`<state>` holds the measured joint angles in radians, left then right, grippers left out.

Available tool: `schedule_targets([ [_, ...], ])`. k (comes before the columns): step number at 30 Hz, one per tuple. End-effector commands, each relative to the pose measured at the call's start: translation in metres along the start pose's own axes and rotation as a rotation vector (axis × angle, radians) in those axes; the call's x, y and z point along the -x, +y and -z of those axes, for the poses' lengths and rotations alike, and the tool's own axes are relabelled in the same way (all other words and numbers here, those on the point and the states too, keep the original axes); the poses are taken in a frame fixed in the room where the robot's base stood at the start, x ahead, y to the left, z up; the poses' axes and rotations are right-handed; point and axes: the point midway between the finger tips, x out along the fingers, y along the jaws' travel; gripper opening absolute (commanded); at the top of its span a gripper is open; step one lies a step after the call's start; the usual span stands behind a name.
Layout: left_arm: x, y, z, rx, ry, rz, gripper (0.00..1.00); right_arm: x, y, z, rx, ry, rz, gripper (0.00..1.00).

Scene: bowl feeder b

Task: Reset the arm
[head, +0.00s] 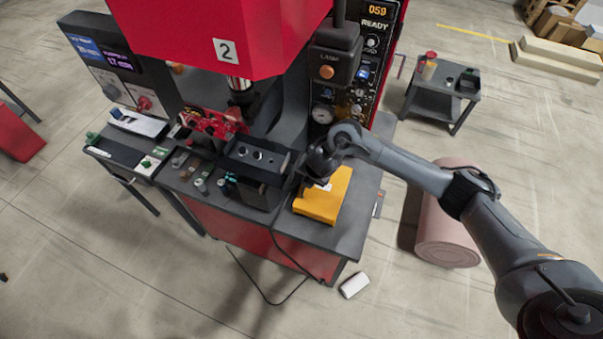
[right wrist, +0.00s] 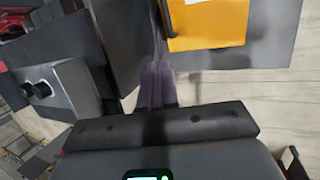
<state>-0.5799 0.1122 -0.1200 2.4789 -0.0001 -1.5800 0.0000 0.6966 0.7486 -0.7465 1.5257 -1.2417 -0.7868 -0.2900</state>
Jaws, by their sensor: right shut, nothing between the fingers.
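My right arm reaches in from the right in the head view. Its gripper (head: 304,185) is over the machine table, beside the orange box (head: 324,196), partly hidden by my wrist. In the right wrist view the fingers (right wrist: 158,80) are together and empty. The orange box (right wrist: 208,24) lies just beyond and to the right of them. I cannot tell whether the fingers touch anything. My left arm and gripper are not in view.
A black feeder block (head: 262,160) stands left of the gripper. Small parts (head: 202,186) lie on the left of the table (head: 345,235). The red press (head: 215,40) overhangs behind. A pink cylinder (head: 445,250) and small cart (head: 440,95) are right. A white item (head: 354,285) lies on the floor.

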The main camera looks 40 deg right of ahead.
Motion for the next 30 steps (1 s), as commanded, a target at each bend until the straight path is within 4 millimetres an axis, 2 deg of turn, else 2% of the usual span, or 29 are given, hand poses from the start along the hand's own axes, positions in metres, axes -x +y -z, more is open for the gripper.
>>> schedule_targets([
  [3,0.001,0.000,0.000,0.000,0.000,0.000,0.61,0.006,0.000,0.000,0.000,0.000,0.001,0.00],
  [7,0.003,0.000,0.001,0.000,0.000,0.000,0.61,0.003,-0.011,0.007,0.001,0.013,0.022,0.00],
  [11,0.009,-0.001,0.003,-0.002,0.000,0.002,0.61,-0.013,-0.037,0.038,0.007,0.064,0.071,0.00],
  [14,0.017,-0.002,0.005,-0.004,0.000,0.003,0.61,-0.027,-0.067,0.083,0.006,0.142,0.121,0.00],
  [17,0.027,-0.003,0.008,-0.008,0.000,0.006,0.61,-0.030,-0.094,0.148,-0.002,0.251,0.147,0.00],
  [18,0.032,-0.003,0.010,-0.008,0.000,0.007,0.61,-0.027,-0.101,0.179,-0.017,0.301,0.144,0.00],
  [21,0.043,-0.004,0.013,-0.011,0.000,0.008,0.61,-0.011,-0.109,0.249,-0.099,0.399,0.109,0.00],
  [24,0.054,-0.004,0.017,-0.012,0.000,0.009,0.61,0.016,-0.106,0.300,-0.244,0.455,0.062,0.00],
  [27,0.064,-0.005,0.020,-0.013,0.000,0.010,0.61,0.048,-0.098,0.329,-0.450,0.471,0.023,0.00],
  [30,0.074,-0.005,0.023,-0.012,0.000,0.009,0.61,0.083,-0.092,0.331,-0.711,0.442,0.002,0.00],
])
